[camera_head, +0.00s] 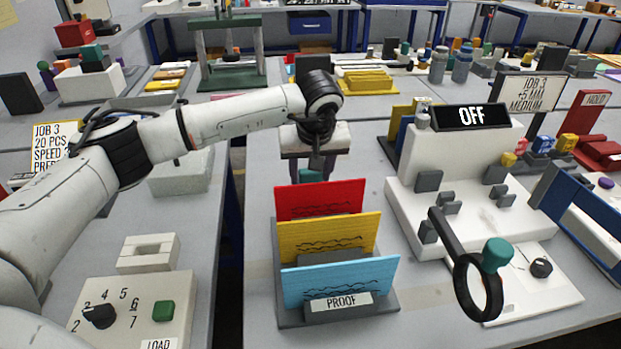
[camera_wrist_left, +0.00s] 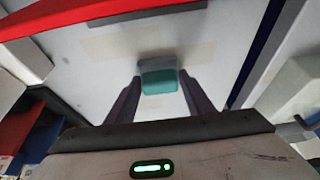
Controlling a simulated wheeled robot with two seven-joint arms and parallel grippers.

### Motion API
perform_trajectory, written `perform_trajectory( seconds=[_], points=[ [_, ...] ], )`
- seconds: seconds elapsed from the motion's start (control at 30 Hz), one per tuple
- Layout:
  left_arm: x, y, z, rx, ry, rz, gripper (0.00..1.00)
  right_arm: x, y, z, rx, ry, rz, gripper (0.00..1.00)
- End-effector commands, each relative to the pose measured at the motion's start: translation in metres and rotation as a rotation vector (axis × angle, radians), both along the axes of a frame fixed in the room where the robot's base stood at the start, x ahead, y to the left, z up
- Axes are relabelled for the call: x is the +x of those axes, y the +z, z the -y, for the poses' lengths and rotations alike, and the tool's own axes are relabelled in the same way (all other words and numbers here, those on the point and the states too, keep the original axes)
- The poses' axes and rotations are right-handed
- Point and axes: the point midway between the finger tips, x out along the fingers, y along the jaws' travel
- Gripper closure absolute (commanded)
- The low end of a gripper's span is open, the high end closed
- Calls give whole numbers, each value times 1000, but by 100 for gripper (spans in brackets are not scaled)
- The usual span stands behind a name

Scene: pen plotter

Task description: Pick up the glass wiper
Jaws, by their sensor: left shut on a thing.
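My left gripper (camera_head: 312,168) is over the table behind the card rack, fingers pointing down. In the left wrist view its two dark purple fingers (camera_wrist_left: 161,95) close on a teal and grey block, which appears to be the glass wiper (camera_wrist_left: 160,82). A small teal part of the wiper (camera_head: 313,176) shows between the fingers in the head view, just above the red card. The rack hides what is below, so I cannot tell whether the wiper touches the table. My right gripper is in neither view.
The rack (camera_head: 292,317) with red, yellow and blue cards stands in front of the gripper. The white plotter (camera_head: 448,150) with an OFF sign and a black ring-shaped magnifier (camera_head: 462,285) are to the right. A control box (camera_head: 140,320) with a dial is at front left.

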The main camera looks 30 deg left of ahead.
Motion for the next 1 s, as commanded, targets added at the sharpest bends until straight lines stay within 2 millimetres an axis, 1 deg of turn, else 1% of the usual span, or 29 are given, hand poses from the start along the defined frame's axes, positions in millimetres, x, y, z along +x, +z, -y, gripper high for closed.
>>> perform_trajectory(
  seconds=[0.07,0.17,0.27,0.5,0.6,0.77,1.0],
  points=[
    [0,2,0,0,0,1,74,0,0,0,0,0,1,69],
    [1,10,0,-1,0,3,74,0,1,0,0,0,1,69],
    [1,27,0,0,0,5,74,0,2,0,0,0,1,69],
    [1,75,0,-1,-1,5,74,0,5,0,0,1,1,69],
    [1,89,0,0,0,4,74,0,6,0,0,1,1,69],
    [0,100,0,0,0,0,74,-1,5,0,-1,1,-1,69],
    [0,101,0,0,0,0,74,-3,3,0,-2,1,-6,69]
  ],
)
